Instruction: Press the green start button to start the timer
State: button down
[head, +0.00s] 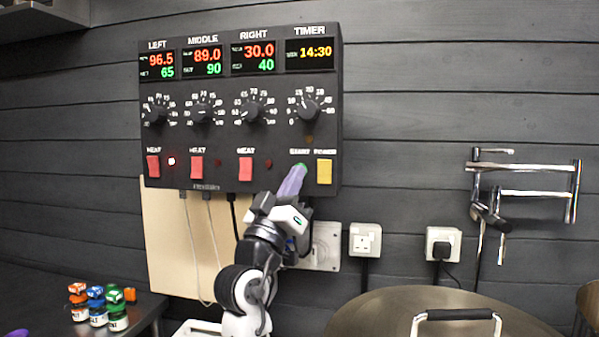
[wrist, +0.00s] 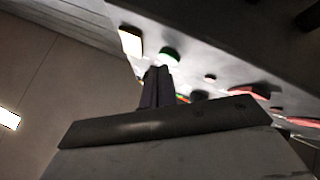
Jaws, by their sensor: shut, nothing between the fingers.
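The black control panel (head: 222,135) hangs on the wall. Its timer display (head: 310,53) reads 14:30. The green start button (head: 301,166) is at the lower right of the panel, mostly hidden behind my fingers; it also shows in the wrist view (wrist: 169,54). My gripper (head: 298,173) is shut and empty, its purple fingers pointing up at the button. In the wrist view the fingertips (wrist: 159,70) lie just below the green button. I cannot tell whether they touch it.
A yellow power button (head: 324,171) sits just right of the start button. Red heat switches (head: 246,169) are to the left, the timer knob (head: 308,109) above. Sockets (head: 365,240), a round metal lid (head: 440,312) and small bottles (head: 100,305) are lower down.

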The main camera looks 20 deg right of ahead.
jog(key=shift+s+a, duration=0.2)
jog(key=shift+s, duration=0.1)
jog(key=s+a, duration=0.1)
jog(key=s, duration=0.1)
jog(key=s+a, duration=0.2)
jog(key=shift+s, duration=0.1)
dwell(0.4)
jog(key=shift+d, duration=0.1)
dwell(0.6)
